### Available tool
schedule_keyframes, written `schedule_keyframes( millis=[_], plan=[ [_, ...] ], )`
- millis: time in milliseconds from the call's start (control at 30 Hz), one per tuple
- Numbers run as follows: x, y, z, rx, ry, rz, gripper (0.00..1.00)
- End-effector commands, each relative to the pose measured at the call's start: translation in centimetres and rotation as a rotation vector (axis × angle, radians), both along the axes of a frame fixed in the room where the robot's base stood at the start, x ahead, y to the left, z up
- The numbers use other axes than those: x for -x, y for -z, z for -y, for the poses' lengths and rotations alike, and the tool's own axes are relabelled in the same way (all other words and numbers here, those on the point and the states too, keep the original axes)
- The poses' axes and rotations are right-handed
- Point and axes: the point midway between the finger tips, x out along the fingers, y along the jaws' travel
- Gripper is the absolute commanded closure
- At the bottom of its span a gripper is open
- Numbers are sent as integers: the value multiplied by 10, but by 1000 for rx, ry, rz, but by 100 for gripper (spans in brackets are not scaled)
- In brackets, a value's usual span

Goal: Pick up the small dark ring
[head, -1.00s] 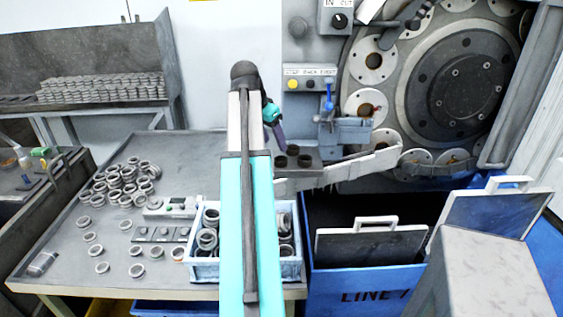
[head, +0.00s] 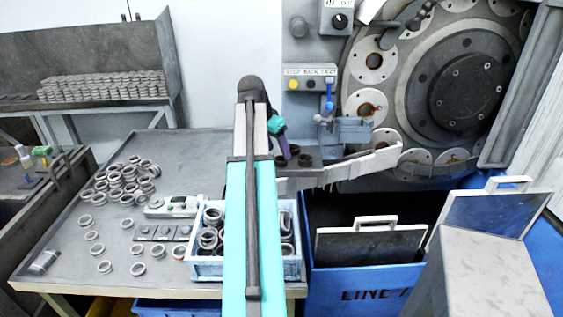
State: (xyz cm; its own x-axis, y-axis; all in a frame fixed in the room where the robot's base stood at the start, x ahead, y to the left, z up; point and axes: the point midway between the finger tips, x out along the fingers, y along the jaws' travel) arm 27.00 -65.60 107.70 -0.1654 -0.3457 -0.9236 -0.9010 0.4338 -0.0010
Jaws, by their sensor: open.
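Small dark rings sit on the grey ledge (head: 322,178) at the front of the grinder. One dark ring (head: 305,160) stands clear to the right of my gripper. Another dark ring (head: 281,161) is partly covered by my gripper. My gripper (head: 286,154), purple below a teal wrist, points down at the ledge, just above and beside these rings. It is open; its fingertips are small and partly hidden, and I cannot tell whether they touch a ring.
A blue-white crate (head: 205,268) of grey rings stands on the table, with several loose rings (head: 125,182) at left. A pale guide bar (head: 370,162) runs right of the ledge. A blue bin (head: 335,283) stands below. The grinder's large wheel (head: 465,80) is behind.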

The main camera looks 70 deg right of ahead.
Motion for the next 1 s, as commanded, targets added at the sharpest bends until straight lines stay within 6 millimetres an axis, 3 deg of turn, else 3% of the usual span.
schedule_keyframes(
  millis=[433, 1000],
  plan=[
    [7, 35, 12, -2, 2, 0, 42],
    [8, 38, 14, -1, 1, 0, 42]
  ],
)
